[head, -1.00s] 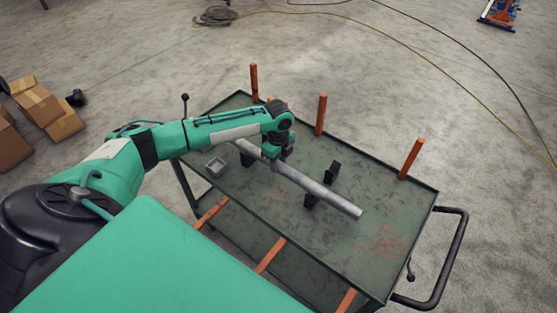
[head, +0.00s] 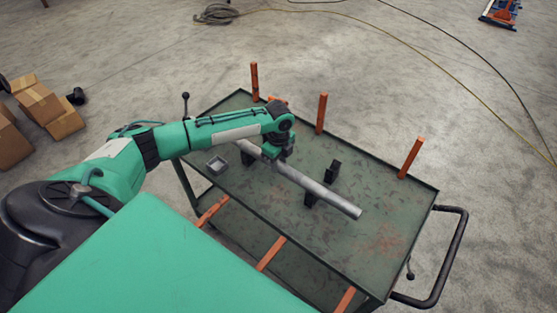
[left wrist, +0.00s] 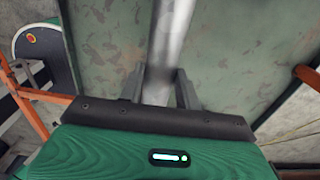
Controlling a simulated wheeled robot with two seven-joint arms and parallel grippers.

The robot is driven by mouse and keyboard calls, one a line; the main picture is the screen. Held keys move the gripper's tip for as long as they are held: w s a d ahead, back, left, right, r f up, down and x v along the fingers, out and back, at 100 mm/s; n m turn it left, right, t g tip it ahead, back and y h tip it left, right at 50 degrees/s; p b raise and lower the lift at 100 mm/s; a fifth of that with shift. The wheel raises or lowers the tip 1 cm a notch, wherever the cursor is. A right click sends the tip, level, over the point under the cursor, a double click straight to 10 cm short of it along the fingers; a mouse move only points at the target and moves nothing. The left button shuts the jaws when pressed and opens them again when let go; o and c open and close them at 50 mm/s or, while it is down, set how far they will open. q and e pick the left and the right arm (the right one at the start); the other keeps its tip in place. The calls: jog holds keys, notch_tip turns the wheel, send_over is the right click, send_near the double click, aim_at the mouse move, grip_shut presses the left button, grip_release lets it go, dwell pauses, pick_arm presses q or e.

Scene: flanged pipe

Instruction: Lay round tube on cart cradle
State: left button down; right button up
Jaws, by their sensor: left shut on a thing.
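The round tube (head: 326,194) is a grey metal pipe lying lengthwise above the cart's top (head: 376,215). Its right end reaches past the black cradle block (head: 333,172), whose prongs stand on both sides of it. I cannot tell whether the tube touches the cradle. A second dark block (head: 247,157) shows near its other end, partly hidden by my arm. My left gripper (head: 275,158) is shut on the tube near its left part. In the left wrist view the tube (left wrist: 172,40) runs between the two fingers (left wrist: 160,88). My right gripper is not in view.
A black handle (head: 447,262) is at the right. Cardboard boxes (head: 38,103) lie on the floor at left.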

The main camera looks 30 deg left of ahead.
aim_at(279, 163)
pick_arm(q)
jog(key=shift+f, duration=0.1)
jog(key=c, duration=0.9)
grip_release()
jog(key=shift+f, duration=0.1)
notch_tip(279, 163, up, 14)
jog(key=b, duration=0.1)
jog(key=shift+b, duration=0.3)
jog(key=shift+f, duration=0.1)
